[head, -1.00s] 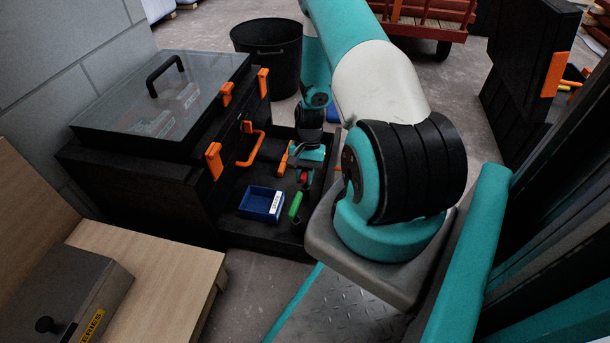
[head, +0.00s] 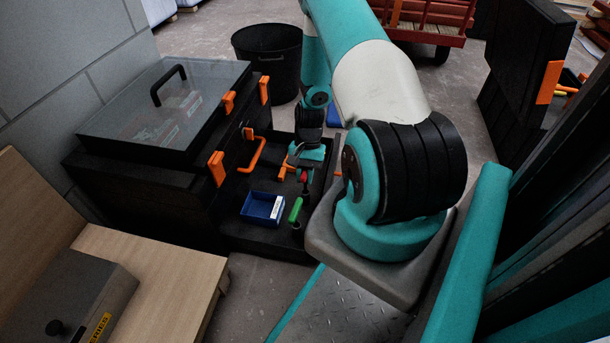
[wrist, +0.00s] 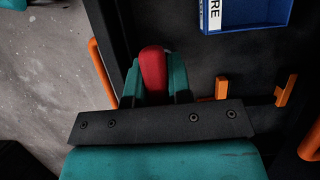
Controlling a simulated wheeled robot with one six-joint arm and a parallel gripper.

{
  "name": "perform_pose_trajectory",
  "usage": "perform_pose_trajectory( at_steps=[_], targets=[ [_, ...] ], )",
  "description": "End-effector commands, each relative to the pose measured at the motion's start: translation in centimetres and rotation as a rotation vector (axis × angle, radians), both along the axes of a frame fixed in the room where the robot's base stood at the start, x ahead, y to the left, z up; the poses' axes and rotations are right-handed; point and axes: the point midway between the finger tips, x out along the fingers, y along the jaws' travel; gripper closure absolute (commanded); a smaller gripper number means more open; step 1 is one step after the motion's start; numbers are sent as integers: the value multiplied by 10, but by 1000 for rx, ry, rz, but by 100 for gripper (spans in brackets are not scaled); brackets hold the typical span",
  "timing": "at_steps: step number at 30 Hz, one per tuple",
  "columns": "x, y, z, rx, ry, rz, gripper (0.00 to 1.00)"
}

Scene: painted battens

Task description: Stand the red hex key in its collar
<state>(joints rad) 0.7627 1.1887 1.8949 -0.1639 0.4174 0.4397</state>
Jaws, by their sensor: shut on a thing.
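The red hex key shows as a rounded red handle (wrist: 153,70) between the teal fingers in the wrist view. In the head view its red part (head: 304,177) is a small spot under the wrist. My gripper (wrist: 155,85) is shut on it, over the black drawer. The gripper (head: 303,171) is small and partly shaded in the head view. The key's lower end is hidden, and I cannot tell whether it touches anything. I cannot make out the collar for certain.
A blue bin (head: 263,207) and a green-handled tool (head: 295,210) are in the open black drawer (head: 270,243). An orange handle (head: 252,153) is on the black chest. Orange brackets (wrist: 285,90) show to the right of the gripper. A wooden bench (head: 150,275) stands at left front.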

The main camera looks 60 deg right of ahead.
Motion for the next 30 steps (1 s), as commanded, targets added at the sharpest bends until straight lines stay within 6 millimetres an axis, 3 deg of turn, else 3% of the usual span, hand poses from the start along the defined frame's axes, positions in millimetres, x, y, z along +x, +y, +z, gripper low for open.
perform_pose_trajectory(
  at_steps=[30],
  targets=[
    [0,0,45,0,0,0,100]
  ],
)
